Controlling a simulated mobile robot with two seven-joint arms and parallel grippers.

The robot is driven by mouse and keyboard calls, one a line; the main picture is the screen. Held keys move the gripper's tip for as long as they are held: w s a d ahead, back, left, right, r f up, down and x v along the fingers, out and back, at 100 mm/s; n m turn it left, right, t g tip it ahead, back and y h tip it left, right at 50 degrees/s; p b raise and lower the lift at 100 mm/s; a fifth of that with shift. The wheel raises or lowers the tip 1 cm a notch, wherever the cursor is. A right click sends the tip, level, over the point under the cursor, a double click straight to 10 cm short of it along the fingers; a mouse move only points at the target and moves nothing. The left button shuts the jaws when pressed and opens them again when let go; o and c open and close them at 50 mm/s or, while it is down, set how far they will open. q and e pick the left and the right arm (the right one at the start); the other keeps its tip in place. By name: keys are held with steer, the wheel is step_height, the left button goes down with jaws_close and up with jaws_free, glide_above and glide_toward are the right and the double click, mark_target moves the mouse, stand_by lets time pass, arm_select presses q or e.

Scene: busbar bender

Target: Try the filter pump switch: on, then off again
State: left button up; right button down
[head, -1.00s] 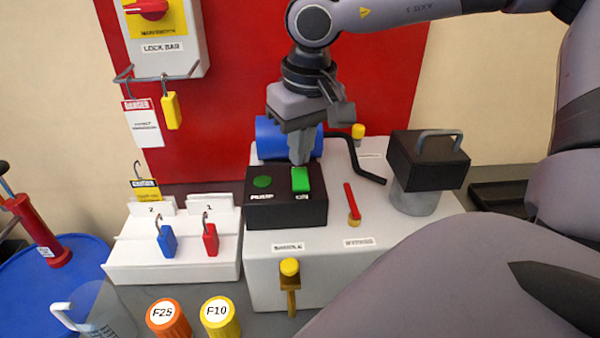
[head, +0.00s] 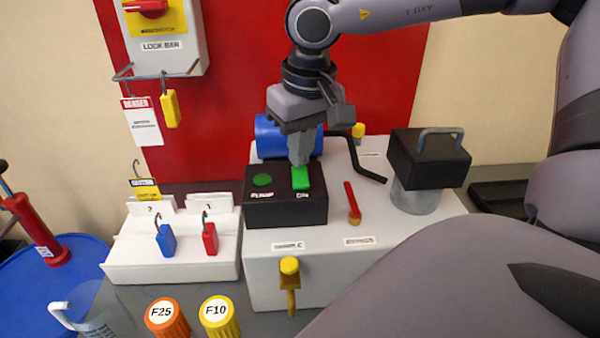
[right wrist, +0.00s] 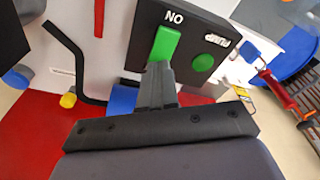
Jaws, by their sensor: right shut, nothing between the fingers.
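The pump switch is a green rocker (head: 300,177) marked ON, on top of a black box (head: 286,209). A round green lamp (head: 262,180) marked PUMP sits to its left; I cannot tell whether it is lit. My right gripper (head: 299,163) is shut and empty, pointing down with its tips at the far end of the rocker. In the right wrist view the fingertips (right wrist: 158,70) meet the rocker (right wrist: 166,43) at its edge; they seem to touch it, but how hard they press does not show. My left gripper is out of view.
The black box is on a white housing (head: 262,262) with a red lever (head: 352,203), a yellow-topped valve (head: 289,266) and a black-lidded canister (head: 429,160). A blue cylinder (head: 270,138) lies behind.

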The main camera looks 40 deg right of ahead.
steer(key=shift+f+b, duration=0.45)
steer(key=shift+f, duration=0.2)
steer(key=shift+r+p, duration=2.8)
steer(key=shift+r, duration=0.8)
steer(key=shift+f, duration=0.1)
